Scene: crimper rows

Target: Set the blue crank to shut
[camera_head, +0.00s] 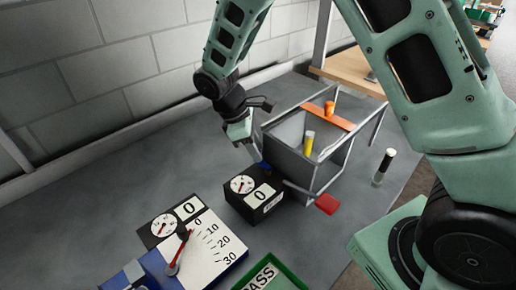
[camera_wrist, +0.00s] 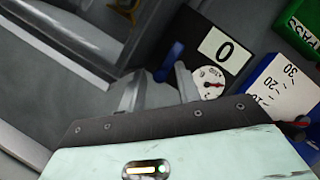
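The blue crank (camera_wrist: 171,60) shows in the wrist view as a short blue handle on the side of a black box (camera_wrist: 189,31) with a white "0" plate and a round dial. In the head view, the crank (camera_head: 262,167) is a small blue patch at the back of that black box (camera_head: 246,205), partly hidden. My gripper (camera_wrist: 160,82) is open and empty, with its two fingers apart and the blue handle just beyond the fingertips. In the head view, my gripper (camera_head: 250,150) hangs just above and behind the box. I cannot tell whether it touches the crank.
A grey open bin (camera_head: 290,130) holding a yellow item stands right beside my gripper. A blue scale box (camera_head: 215,250) with a red lever and a green "PASS" tray (camera_head: 292,284) lie in front. A red block (camera_head: 327,204) and a black-and-white cylinder (camera_head: 383,167) stand right.

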